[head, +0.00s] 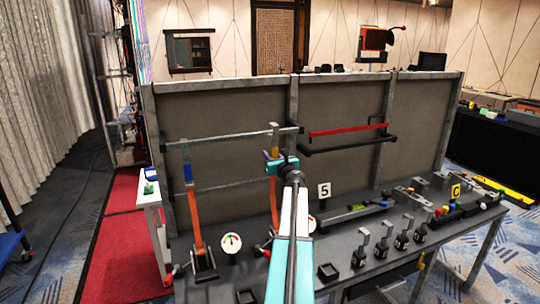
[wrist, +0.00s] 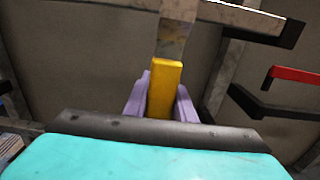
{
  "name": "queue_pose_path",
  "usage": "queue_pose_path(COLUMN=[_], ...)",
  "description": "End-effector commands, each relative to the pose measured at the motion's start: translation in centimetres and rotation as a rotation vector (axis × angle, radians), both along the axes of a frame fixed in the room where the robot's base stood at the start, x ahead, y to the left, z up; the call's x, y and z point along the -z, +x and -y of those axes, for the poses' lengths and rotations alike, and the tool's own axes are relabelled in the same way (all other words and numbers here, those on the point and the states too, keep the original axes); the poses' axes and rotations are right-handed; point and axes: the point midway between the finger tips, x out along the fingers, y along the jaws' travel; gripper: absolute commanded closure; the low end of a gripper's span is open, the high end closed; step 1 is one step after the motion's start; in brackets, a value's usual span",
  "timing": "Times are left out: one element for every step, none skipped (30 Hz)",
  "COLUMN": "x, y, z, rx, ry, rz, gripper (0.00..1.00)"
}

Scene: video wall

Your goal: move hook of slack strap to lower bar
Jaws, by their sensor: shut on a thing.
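My gripper (head: 275,163) is shut on the yellow block (wrist: 166,88) of the right orange strap; purple fingers flank it in the wrist view. A grey metal hook (head: 274,135) rises from this block at the upper bar (head: 225,136). I cannot tell whether it rests on the bar. The lower bar (head: 228,183) runs below, left of my gripper. The left strap (head: 195,220) has a blue block (head: 188,173) and a grey hook (head: 185,150) near the upper bar. My arm partly hides the right strap (head: 273,195). Which strap is slack is unclear.
A round gauge (head: 231,243) stands beside the left strap's base. A red bar (head: 345,130) and black bracket (head: 350,144) project from the panel at right. The bench holds a "5" sign (head: 324,191), several upright levers and a black tray (head: 328,271).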

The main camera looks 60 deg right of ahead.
Motion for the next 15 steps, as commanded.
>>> queue_pose_path(x=[-0.1,-0.1,-0.1,-0.1,-0.1,-0.1,-0.1,-0.1,-0.1,-0.1,-0.1,-0.1,-0.1,-0.1,-0.1], y=[-0.2,-0.3,-0.4,-0.5,-0.5,-0.7,-0.7,-0.8,-0.9,-1.0,-1.1,-1.2,-1.3,-1.3,-1.5], z=[-0.2,-0.2,-0.3,-0.4,-0.4,-0.5,-0.5,-0.6,-0.7,-0.7,-0.8,-0.9,-0.9,-1.0,-1.0], rx=[0.0,0.0,0.0,0.0,0.001,0.001,0.001,0.001,0.001,0.001,0.001,0.001,0.001,0.001,0.001], ry=[-0.001,-0.001,-0.001,-0.001,-0.001,-0.001,-0.001,-0.001,-0.001,-0.001,-0.001,-0.001,-0.001,-0.001,-0.001], rz=[0.001,0.001,0.001,0.001,0.001,0.001,0.001,0.001,0.001,0.001,0.001,0.001,0.001,0.001,0.001], gripper=[0.96,0.96,0.96,0.96,0.96,0.96,0.96,0.96,0.96,0.96,0.96,0.96,0.96,0.96,0.96])
